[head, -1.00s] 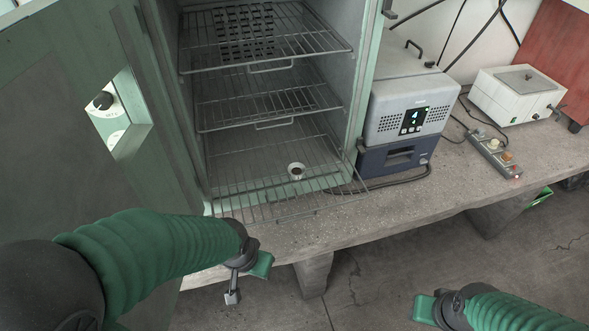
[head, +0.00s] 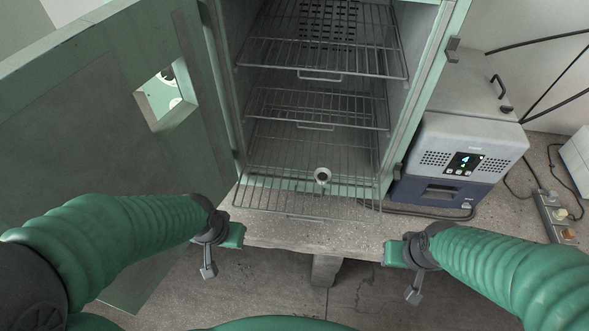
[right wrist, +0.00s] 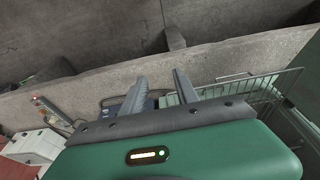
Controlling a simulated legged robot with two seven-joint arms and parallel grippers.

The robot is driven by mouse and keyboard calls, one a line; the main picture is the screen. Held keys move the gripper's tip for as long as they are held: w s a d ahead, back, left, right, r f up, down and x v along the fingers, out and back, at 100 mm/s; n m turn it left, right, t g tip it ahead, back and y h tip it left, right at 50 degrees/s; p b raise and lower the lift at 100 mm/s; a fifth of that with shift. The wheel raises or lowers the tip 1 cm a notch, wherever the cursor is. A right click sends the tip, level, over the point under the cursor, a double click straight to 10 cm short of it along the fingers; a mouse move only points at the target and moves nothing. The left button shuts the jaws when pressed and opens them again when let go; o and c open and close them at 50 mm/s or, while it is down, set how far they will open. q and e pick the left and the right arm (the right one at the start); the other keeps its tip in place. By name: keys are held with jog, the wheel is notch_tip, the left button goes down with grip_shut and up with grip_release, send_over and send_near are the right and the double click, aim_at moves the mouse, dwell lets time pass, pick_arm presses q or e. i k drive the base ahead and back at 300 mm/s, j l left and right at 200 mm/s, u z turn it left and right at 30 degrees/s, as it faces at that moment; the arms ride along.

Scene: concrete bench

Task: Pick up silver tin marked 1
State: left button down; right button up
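A small round silver tin (head: 322,175) stands on the lowest wire rack (head: 285,196) inside the open green cabinet. Its marking is too small to read. My left gripper (head: 209,271) hangs in front of the cabinet's left side, apart from the tin; its finger opening cannot be made out. My right gripper (head: 413,296) hangs in front of the bench, right of and nearer than the tin, touching nothing. In the right wrist view its two fingers (right wrist: 160,77) are spread with nothing between them. The tin does not show clearly there.
The cabinet door (head: 90,140) stands open at the left. Two higher wire racks (head: 320,105) are above the tin. A grey and blue device (head: 470,150) stands right of the cabinet, with a power strip (head: 552,215) beyond. The concrete bench edge (head: 300,236) runs below the cabinet.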

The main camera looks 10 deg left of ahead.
aim_at(322, 175)
jog(key=l+u, duration=1.4)
jog(key=k+l+u, duration=0.15)
jog(key=l+u, duration=0.15)
jog(key=u, duration=0.15)
jog(key=k+l+u, duration=0.2)
jog(key=u, duration=0.25)
jog(key=i+l+u, duration=0.1)
jog(key=l+u, duration=0.15)
jog(key=l, duration=0.15)
jog(key=l+u, duration=0.3)
jog(key=i+l, duration=0.05)
jog(key=l, duration=0.05)
